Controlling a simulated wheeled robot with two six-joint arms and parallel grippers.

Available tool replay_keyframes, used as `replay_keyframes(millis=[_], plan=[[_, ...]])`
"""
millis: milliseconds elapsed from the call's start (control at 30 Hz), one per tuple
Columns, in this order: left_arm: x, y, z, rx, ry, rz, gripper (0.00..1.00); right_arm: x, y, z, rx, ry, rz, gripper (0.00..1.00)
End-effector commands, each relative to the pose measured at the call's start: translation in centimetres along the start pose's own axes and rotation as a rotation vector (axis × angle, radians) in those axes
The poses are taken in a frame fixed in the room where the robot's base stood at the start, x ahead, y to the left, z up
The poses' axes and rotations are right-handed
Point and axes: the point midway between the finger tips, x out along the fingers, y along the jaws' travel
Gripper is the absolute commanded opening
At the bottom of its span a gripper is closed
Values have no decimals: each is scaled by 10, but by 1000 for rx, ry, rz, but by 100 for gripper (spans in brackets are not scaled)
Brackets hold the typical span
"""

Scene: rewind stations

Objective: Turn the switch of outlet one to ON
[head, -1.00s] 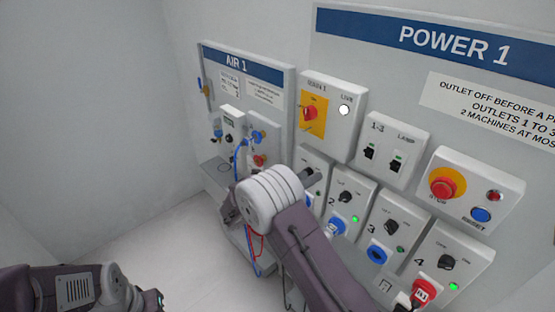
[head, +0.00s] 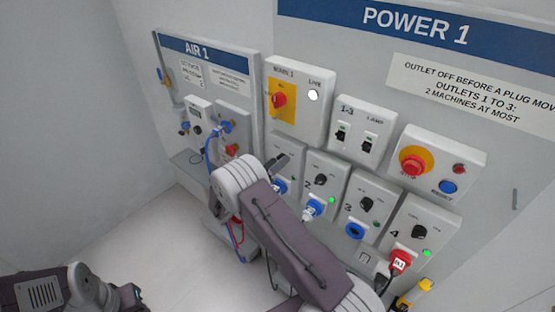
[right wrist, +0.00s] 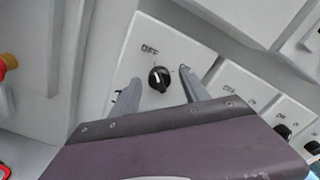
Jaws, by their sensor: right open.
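The switch of outlet one (right wrist: 159,78) is a black knob on a light plate in the right wrist view. Its pale mark points up, roughly towards the word OFF. My right gripper (right wrist: 160,76) is open, with one finger on each side of the knob. I cannot tell if either finger touches it. In the head view my right arm covers most of the outlet one box (head: 294,147), hiding its knob. A blue plug (head: 280,187) shows at its lower part. My left arm shows at the lower left, but its gripper fingers do not show.
Outlet two (head: 326,174), outlet three (head: 369,201) and outlet four (head: 425,229) stand to the right. The MAIN 1 box (head: 299,95) and the red stop button (head: 413,162) are above. The AIR 1 panel (head: 250,75) with hoses is left.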

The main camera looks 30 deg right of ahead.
Motion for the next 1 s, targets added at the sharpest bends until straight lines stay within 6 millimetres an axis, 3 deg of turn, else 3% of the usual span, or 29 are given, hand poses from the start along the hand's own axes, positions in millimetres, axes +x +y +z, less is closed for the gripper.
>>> replay_keyframes(millis=[333, 500, 533, 1000], plan=[[-2, 0, 0, 0, 0, 0, 39, 7, 0, 0, 0, 0, 0, 51], [-2, 0, 0, 0, 0, 0, 39, 7, 0, 0, 0, 0, 0, 4], [-2, 0, 0, 0, 0, 0, 39, 7, 0, 0, 0, 0, 0, 0], [12, 0, 1, 0, 0, 0, 39, 7, 2, -4, 109, 1, 0, 0]])
